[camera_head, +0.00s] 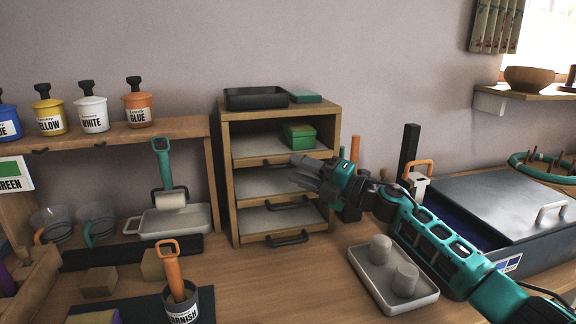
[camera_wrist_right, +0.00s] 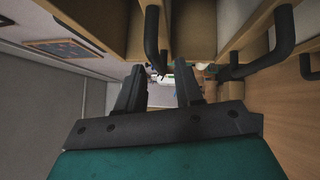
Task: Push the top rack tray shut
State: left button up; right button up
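The wooden rack (camera_head: 226,180) stands on the bench with three stacked trays. The top rack tray (camera_head: 262,148) has a grey floor, a wooden front edge and a dark handle partly behind my gripper. I cannot tell how far it sticks out. My right gripper (camera_head: 303,172) is in front of the rack's right side, near the top tray's front, its fingers pointing left. In the wrist view the right gripper (camera_wrist_right: 159,90) has its two dark fingers apart with nothing held between them. Dark tray handles (camera_wrist_right: 152,38) show just beyond the fingers. My left gripper is out of view.
A green box (camera_head: 299,135) sits in the top tray. The middle tray (camera_head: 270,184) and bottom tray (camera_head: 275,220) are below. A black tray (camera_head: 256,98) lies on the rack. A grey tray with cylinders (camera_head: 418,300) and a blue-grey case (camera_head: 500,205) stand to the right.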

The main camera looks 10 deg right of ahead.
jog(key=v, duration=0.9)
